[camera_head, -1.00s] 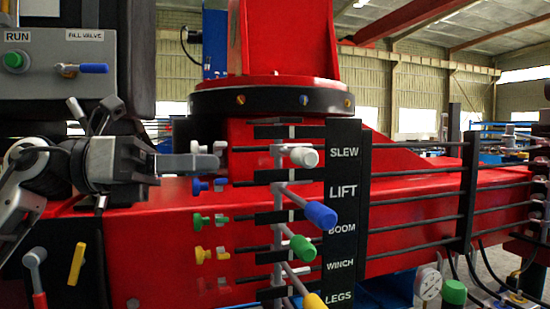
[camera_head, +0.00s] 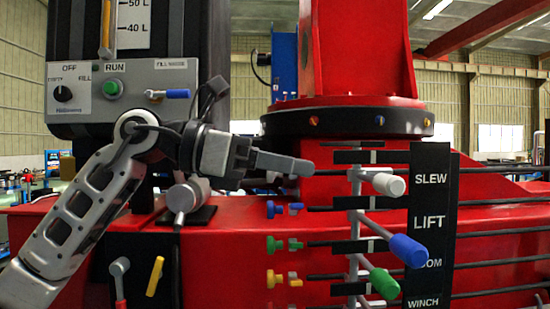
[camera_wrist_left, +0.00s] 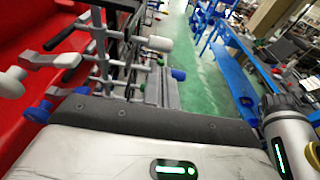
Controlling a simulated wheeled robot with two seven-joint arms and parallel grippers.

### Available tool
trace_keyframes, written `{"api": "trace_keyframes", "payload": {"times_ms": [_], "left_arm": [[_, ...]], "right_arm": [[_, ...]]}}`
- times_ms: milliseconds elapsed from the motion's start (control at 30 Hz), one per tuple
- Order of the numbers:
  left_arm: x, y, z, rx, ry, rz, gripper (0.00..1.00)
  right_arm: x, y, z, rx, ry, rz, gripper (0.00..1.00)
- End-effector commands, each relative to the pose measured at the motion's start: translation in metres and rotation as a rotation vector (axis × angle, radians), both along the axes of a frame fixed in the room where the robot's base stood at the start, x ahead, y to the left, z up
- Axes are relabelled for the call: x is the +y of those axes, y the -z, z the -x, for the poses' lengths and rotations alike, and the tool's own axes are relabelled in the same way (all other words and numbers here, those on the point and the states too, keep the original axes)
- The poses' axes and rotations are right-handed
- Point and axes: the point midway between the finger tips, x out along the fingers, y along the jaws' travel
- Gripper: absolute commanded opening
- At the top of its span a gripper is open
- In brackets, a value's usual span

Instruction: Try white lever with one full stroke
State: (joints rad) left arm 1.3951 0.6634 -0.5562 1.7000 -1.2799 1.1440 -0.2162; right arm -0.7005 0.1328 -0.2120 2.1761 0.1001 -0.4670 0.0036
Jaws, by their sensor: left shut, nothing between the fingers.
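The white lever (camera_head: 384,183) is the top one in the valve bank, beside the SLEW label (camera_head: 432,178). Its white knob also shows in the left wrist view (camera_wrist_left: 160,43). My left gripper (camera_head: 312,167) is shut and empty, pointing right, to the left of the white lever and apart from it. Below the white lever are the blue lever (camera_head: 408,250) and the green lever (camera_head: 383,283). My right gripper is not in view.
Small blue (camera_head: 284,209), green (camera_head: 284,244) and yellow (camera_head: 284,279) knobs sit left of the lever bank. A control box (camera_head: 120,95) with a green RUN button stands at the left. The black slewing ring (camera_head: 350,124) is just above the levers.

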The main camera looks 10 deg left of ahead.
Motion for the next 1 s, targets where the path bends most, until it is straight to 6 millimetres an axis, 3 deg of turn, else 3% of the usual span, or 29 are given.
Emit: {"api": "trace_keyframes", "payload": {"times_ms": [200,400,1000], "left_arm": [[-0.046,0.008,-0.014,0.001,0.004,-0.001,0.00],[-0.073,0.014,-0.023,0.002,0.001,0.002,0.00],[-0.090,0.017,-0.027,0.001,0.001,0.001,0.00]], "right_arm": [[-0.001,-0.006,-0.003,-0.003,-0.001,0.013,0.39],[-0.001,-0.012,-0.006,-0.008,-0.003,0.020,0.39],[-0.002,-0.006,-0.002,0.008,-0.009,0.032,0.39]]}}
